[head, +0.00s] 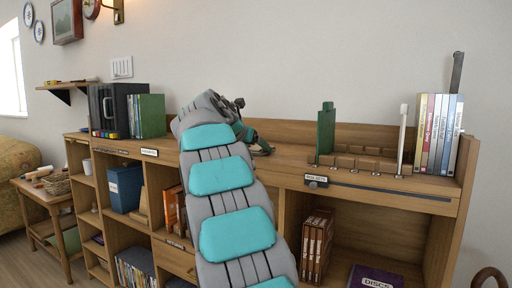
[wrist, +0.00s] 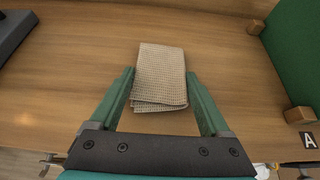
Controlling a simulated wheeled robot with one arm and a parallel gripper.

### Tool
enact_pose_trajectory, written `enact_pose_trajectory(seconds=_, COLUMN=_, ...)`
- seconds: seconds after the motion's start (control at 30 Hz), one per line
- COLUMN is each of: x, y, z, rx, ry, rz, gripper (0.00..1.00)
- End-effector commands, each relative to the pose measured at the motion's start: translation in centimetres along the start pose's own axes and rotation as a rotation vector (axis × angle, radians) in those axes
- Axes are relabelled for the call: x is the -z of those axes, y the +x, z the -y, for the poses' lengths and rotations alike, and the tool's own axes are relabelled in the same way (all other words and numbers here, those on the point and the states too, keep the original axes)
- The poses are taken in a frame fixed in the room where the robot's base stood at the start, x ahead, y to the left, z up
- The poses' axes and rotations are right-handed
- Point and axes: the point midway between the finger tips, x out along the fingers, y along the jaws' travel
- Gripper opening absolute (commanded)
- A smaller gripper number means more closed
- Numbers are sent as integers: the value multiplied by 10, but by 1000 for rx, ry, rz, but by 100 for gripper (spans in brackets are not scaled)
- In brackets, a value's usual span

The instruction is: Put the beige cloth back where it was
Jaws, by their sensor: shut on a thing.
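The beige cloth (wrist: 160,72) is folded into a small rectangle with a fine grid weave. It shows in the wrist view between the two green fingers of my gripper (wrist: 159,74), which is shut on its sides. The cloth is over the wooden shelf top (wrist: 75,75); I cannot tell whether it touches the wood. In the head view my arm reaches up to the shelf top, with my gripper (head: 262,149) partly behind it; the cloth is hidden there.
A green divider (head: 325,130) stands right of my gripper, with a small "A" label (wrist: 308,140) near it. DVD cases (head: 438,133) stand at the far right. A black binder (head: 112,110) and green book (head: 150,115) stand at left. Bare wood lies around the cloth.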

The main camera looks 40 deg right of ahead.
Motion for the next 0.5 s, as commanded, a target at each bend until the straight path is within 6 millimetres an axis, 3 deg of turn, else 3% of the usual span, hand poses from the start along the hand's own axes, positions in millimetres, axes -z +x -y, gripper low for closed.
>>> enact_pose_trajectory(seconds=0.2, x=0, y=0, z=0, rx=0, ry=0, rz=0, gripper=100)
enact_pose_trajectory(seconds=0.5, x=-1, y=0, z=0, rx=0, ry=1, rz=0, gripper=100)
